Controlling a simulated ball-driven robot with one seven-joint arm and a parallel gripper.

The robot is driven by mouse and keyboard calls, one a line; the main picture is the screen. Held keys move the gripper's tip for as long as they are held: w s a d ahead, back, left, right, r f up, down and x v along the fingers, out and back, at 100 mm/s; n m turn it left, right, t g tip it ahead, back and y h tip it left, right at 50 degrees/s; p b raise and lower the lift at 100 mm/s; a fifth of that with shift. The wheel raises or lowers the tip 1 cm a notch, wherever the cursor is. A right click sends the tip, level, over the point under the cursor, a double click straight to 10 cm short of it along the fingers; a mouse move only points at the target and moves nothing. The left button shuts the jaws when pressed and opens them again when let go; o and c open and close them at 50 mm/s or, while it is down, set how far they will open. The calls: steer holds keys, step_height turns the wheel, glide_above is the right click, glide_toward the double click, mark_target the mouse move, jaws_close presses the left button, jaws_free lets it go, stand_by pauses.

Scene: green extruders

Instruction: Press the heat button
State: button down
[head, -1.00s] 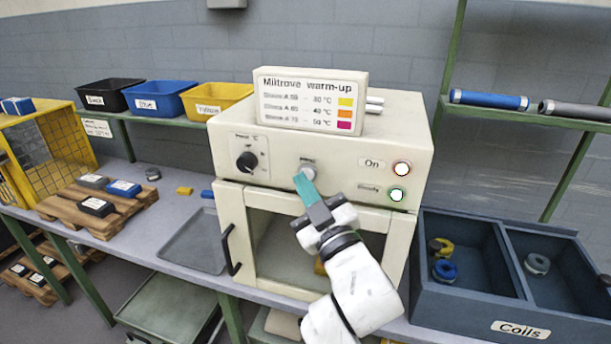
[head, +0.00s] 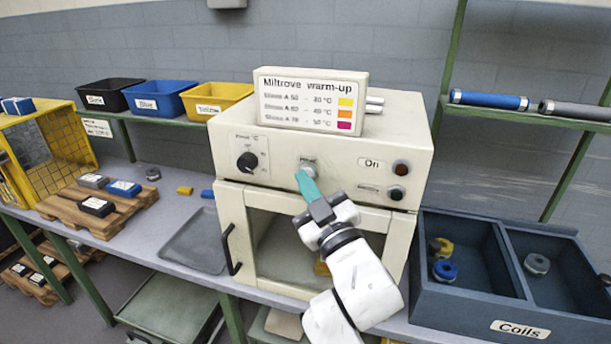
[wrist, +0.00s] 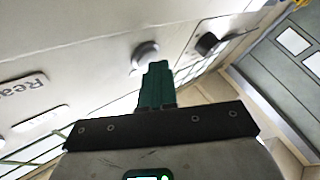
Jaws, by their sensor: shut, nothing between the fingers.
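The heat button (head: 308,167) is a round grey button on the front panel of the cream warm-up oven (head: 225,140). It also shows in the wrist view (wrist: 146,52). My gripper (head: 303,175) has teal fingers, shut and empty, with their tips at the button's lower edge. In the wrist view the fingertips (wrist: 154,66) overlap the button's lower edge; I cannot tell whether they touch it. The "On" lamp (head: 401,168) and the lamp below it (head: 397,193) are both dark. The temperature knob (head: 247,162) is left of the button.
The oven door (head: 232,215), with a black handle, is below the panel. A blue coil bin (head: 465,310) stands to the right. A grey tray (head: 190,245) and a wooden pallet (head: 140,197) with blocks lie to the left. A sign (head: 310,100) stands on the oven.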

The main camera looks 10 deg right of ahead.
steer(key=shift+s+a, duration=0.1)
steer(key=shift+s, duration=0.25)
steer(key=s+a+b, duration=0.1)
steer(key=s+a, duration=0.2)
steer(key=s, duration=0.2)
steer(key=shift+s, duration=0.15)
stand_by(0.4)
steer(key=s+d+f+m+g+h, duration=0.35)
steer(key=d+f, duration=0.25)
steer(key=f, duration=0.5)
steer(key=s+d+f+m+g+h, duration=0.4)
steer(key=d+f, duration=0.3)
steer(key=f, duration=0.4)
steer(key=s+d+f+g, duration=0.2)
steer(key=s+f, duration=0.3)
steer(key=s, duration=0.3)
steer(key=s+d+f+m+g+y, duration=0.1)
steer(key=s+f+g, duration=0.3)
steer(key=s, duration=0.5)
steer(key=s+d+f+g, duration=0.4)
steer(key=s+f+g, duration=0.1)
steer(key=s, duration=0.3)
steer(key=shift+s+f, duration=0.25)
steer(key=shift+f, duration=0.1)
